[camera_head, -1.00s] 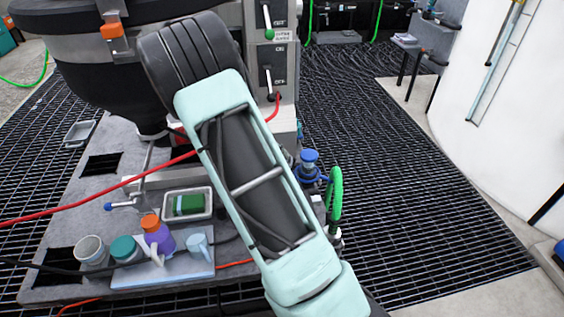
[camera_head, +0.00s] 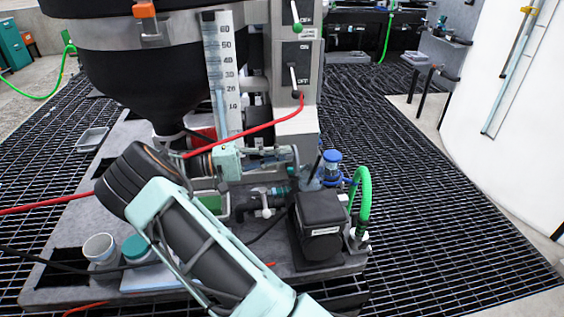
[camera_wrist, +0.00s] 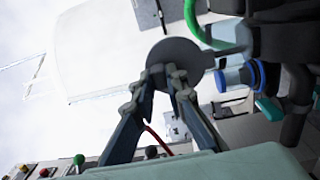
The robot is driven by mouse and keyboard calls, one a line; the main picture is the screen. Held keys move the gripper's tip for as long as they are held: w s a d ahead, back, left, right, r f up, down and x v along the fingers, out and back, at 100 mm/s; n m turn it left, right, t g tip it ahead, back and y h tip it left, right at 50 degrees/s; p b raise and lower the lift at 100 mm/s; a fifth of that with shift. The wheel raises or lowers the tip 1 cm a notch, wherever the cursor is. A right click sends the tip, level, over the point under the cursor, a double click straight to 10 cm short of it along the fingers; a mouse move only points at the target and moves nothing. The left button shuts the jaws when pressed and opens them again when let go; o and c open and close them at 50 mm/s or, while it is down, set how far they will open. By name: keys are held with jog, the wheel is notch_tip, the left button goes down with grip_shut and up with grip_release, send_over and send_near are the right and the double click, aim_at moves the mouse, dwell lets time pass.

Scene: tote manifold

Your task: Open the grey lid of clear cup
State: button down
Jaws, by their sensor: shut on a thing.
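In the wrist view, a round grey lid (camera_wrist: 182,52) lies at the fingertips of my gripper (camera_wrist: 170,78). The fingers are shut on it, and it covers whatever lies behind it. In the head view, my gripper (camera_head: 293,158) reaches right, just left of the blue-topped fitting. A pale, see-through shape (camera_head: 308,180) just beyond the fingertips may be the clear cup, but it is small and partly hidden. I cannot tell how far the lid is tilted from the cup.
A blue-topped fitting (camera_head: 332,163) and a green hose (camera_head: 364,190) stand close on the right. A black box (camera_head: 318,222) is below the gripper. A red cable (camera_head: 250,131) passes by my wrist. A graduated scale (camera_head: 222,75) and switch panel (camera_head: 294,65) rise behind.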

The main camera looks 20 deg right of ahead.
jog(key=shift+a+f+h+b, duration=0.4)
jog(key=shift+f+h+b, duration=0.05)
jog(key=shift+h+b, duration=0.35)
jog(key=c, duration=1.9)
grip_release()
jog(key=shift+c, duration=0.2)
jog(key=shift+w, duration=0.1)
jog(key=v, duration=1.2)
jog(key=shift+f, duration=0.1)
